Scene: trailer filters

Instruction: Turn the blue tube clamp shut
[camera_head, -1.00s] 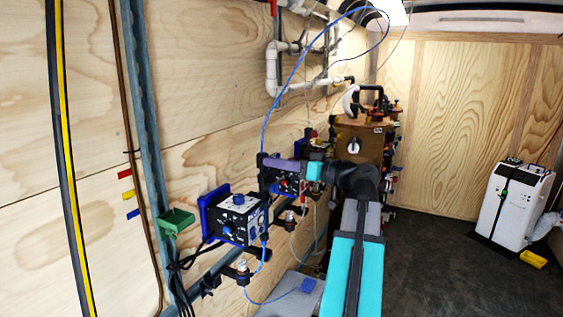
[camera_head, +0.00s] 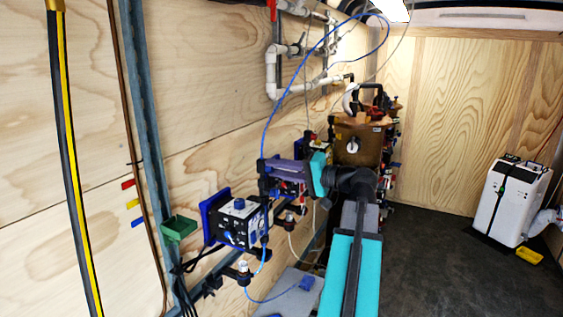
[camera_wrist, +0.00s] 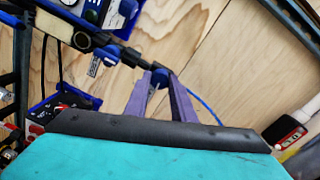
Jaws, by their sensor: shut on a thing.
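The blue tube clamp (camera_wrist: 160,76) shows in the wrist view as a small blue part at the end of a black rod. My gripper (camera_wrist: 163,84) has its two purple fingers closed around it, one on each side. In the head view my gripper (camera_head: 268,168) reaches left to a dark upright fitting on the blue tube (camera_head: 264,135). The clamp itself is hidden or too small to make out there. The tube also shows in the wrist view (camera_wrist: 207,106), running off to the right behind the fingers.
A black box with knobs on a blue plate (camera_head: 240,222) is mounted below and left of my gripper. A green tray (camera_head: 179,228) hangs left of it. White pipes (camera_head: 271,72) run along the wooden wall. A brown tank (camera_head: 357,143) stands behind my arm.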

